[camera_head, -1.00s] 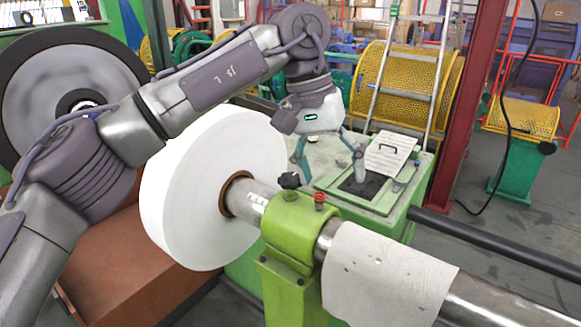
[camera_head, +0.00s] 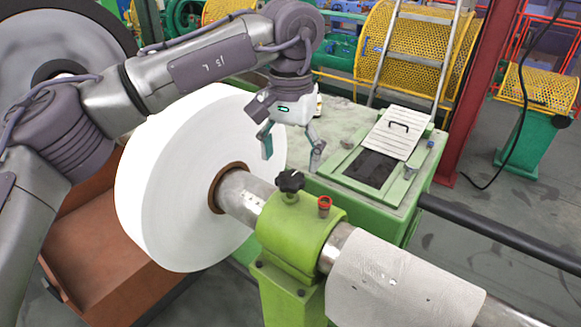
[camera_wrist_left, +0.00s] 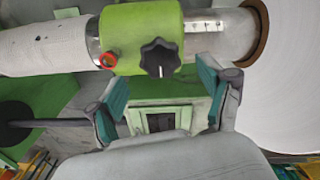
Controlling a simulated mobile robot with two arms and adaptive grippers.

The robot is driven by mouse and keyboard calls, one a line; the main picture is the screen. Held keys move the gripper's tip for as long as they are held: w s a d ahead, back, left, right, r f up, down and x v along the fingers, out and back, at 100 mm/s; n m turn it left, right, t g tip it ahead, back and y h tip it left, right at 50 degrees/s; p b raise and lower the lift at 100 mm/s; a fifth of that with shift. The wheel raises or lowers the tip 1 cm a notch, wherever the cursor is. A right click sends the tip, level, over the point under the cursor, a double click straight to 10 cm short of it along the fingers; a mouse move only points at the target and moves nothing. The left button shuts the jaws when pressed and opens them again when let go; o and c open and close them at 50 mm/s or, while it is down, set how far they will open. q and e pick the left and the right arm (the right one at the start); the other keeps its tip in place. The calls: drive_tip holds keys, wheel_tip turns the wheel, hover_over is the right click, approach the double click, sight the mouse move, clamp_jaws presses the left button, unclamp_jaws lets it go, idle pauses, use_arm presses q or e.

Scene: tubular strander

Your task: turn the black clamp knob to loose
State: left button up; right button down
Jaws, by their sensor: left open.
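The black clamp knob (camera_head: 290,181) stands on top of the green clamp (camera_head: 300,228), which sits around the steel shaft. A red knob (camera_head: 324,205) is beside it to the right. My left gripper (camera_head: 291,156) is open and empty, with its fingers pointing down, above and behind the black knob in the head view. In the left wrist view the star-shaped black knob (camera_wrist_left: 160,57) lies ahead, between the lines of the two open fingers (camera_wrist_left: 164,98) and apart from them. My right gripper is not in view.
A large white roll (camera_head: 170,170) is on the shaft left of the clamp, close to my left arm. A wrapped sleeve (camera_head: 400,285) is on the shaft at the right. A green cabinet (camera_head: 340,130) stands behind.

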sight(290, 177)
use_arm(q)
wheel_tip(290, 177, down, 3)
drive_tip(key=shift+f+p, duration=0.2)
drive_tip(key=shift+p, duration=0.15)
drive_tip(key=shift+s+f, duration=0.1)
drive_tip(key=shift+f, duration=0.3)
drive_tip(key=shift+c, duration=0.4)
drive_tip(key=c, duration=1.1)
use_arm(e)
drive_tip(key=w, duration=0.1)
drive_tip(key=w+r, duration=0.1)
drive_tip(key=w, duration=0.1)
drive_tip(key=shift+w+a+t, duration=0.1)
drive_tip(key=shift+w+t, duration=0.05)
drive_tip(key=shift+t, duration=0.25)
